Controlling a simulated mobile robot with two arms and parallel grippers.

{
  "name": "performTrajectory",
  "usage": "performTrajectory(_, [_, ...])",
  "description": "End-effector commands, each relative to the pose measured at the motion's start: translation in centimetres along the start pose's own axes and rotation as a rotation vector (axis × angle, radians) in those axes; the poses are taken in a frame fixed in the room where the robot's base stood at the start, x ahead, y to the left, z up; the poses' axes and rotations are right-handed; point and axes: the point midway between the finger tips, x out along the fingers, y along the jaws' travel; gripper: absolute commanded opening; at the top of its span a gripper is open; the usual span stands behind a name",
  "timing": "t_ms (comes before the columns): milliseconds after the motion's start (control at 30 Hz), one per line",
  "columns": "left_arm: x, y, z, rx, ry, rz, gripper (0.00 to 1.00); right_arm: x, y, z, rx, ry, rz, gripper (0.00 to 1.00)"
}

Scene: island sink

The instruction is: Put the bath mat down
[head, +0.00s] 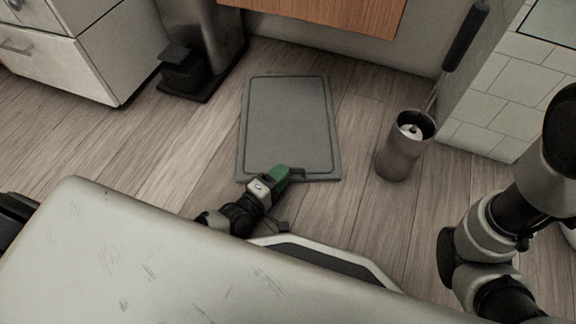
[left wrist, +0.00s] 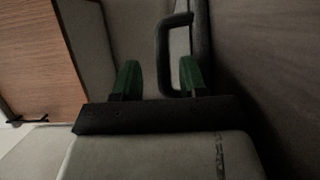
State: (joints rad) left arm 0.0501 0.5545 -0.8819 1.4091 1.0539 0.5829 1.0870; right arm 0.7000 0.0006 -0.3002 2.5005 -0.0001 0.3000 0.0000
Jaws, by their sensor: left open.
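The bath mat, a grey rectangle with a dark border line (head: 289,118), lies flat on the wooden floor in the middle of the head view. My left gripper (head: 290,173), with green fingers, is at the mat's near edge and overlaps it in the picture. I cannot tell whether it touches the mat. In the left wrist view, the two green fingers of the left gripper (left wrist: 158,80) stand apart with nothing visibly clamped between them. I cannot make out the mat for sure in that view. My right gripper is out of view; only right arm links show at the right.
A toilet brush in a metal holder (head: 402,150) stands right of the mat. A pedal bin (head: 196,45) and white drawers (head: 65,55) stand at the left back. A wooden cabinet (head: 330,14) hangs above the mat's far end. Bare floor (head: 130,140) lies left of the mat.

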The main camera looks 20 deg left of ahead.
Motion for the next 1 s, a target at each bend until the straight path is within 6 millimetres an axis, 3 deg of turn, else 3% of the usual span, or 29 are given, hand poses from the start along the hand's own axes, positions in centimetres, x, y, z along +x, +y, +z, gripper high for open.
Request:
performTrajectory(33, [-1.3, 0.4, 0.0, 0.002, 0.000, -0.006, 0.42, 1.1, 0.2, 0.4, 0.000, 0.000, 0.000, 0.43])
performTrajectory(300, [-6.6, 0.3, 0.0, 0.001, 0.000, -0.004, 0.42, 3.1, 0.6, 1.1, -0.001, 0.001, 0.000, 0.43])
performTrajectory(600, [-8.5, 0.0, 0.0, 0.000, 0.000, -0.001, 0.42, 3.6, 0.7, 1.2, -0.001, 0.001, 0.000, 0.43])
performTrajectory(767, [-8.2, 0.3, 0.1, 0.003, -0.002, 0.007, 0.42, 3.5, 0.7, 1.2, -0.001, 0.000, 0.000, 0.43])
performTrajectory(833, [-7.1, 1.4, 0.5, 0.017, -0.010, 0.037, 0.42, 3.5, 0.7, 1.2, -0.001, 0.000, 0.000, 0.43])
performTrajectory(967, [-2.7, 6.7, 2.3, 0.092, -0.039, 0.174, 0.42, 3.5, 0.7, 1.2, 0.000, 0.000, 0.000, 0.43])
performTrajectory(1000, [-0.8, 9.6, 3.1, 0.134, -0.048, 0.243, 0.42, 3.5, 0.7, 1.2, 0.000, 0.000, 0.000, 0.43])
